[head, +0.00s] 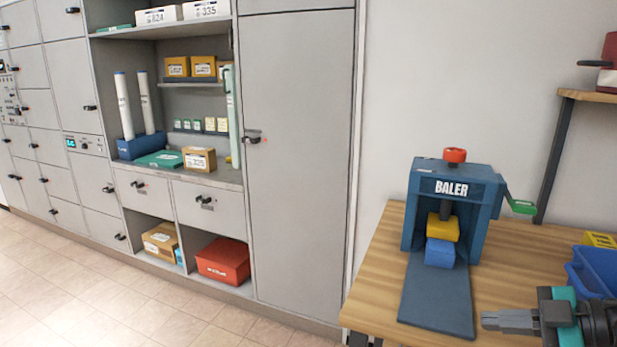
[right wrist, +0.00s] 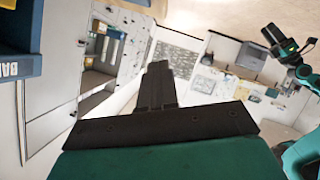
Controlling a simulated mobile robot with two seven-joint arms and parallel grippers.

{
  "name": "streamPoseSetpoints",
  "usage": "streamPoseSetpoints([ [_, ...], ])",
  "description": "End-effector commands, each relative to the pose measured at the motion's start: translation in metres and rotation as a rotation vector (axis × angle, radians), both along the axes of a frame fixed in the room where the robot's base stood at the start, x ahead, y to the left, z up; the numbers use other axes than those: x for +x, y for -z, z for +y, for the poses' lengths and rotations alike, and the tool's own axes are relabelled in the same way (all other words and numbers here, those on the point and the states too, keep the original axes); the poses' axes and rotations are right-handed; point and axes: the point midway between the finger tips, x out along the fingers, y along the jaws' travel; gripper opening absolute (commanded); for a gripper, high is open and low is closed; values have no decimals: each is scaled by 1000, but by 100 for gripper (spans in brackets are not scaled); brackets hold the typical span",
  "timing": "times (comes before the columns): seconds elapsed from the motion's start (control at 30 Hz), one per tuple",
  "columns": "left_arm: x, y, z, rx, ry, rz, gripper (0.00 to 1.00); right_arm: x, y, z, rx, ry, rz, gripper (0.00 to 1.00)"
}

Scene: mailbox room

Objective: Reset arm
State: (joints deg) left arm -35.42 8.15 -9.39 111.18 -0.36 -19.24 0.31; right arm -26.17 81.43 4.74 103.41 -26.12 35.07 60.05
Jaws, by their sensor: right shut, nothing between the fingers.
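My right gripper (head: 490,320) is at the lower right of the head view, over the right front of the wooden table, pointing left. Its grey fingers are together with nothing between them. In the right wrist view the closed dark fingers (right wrist: 157,85) stick out from the teal body. A black and teal arm part (right wrist: 280,40), which looks like my left arm, is at the upper right of the right wrist view. Its finger state is unclear. My left gripper is outside the head view.
A blue baler (head: 425,195) stands on the wooden table (head: 375,270), with a yellow block (head: 443,228) above a blue block (head: 440,253) inside. A blue bin (head: 590,275) is at the right, close behind my right gripper. Grey cabinets (head: 295,150) line the wall; the tiled floor (head: 70,280) is clear.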

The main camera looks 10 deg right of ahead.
Motion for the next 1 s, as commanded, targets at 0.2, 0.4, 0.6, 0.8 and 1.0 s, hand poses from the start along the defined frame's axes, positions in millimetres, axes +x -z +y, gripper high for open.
streamPoseSetpoints([
  [0.2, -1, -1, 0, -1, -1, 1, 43, -14, 66, 8, 165, 291, -70, 0],
  [0.4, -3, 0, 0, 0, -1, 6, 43, -38, 129, 30, 232, 559, -25, 0],
  [0.6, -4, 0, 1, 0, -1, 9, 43, -73, 189, 76, 258, 776, 124, 0],
  [0.8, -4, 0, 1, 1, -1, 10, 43, -104, 225, 134, 266, 884, 305, 0],
  [1.0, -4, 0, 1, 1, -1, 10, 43, -117, 236, 166, 269, 905, 398, 0],
])
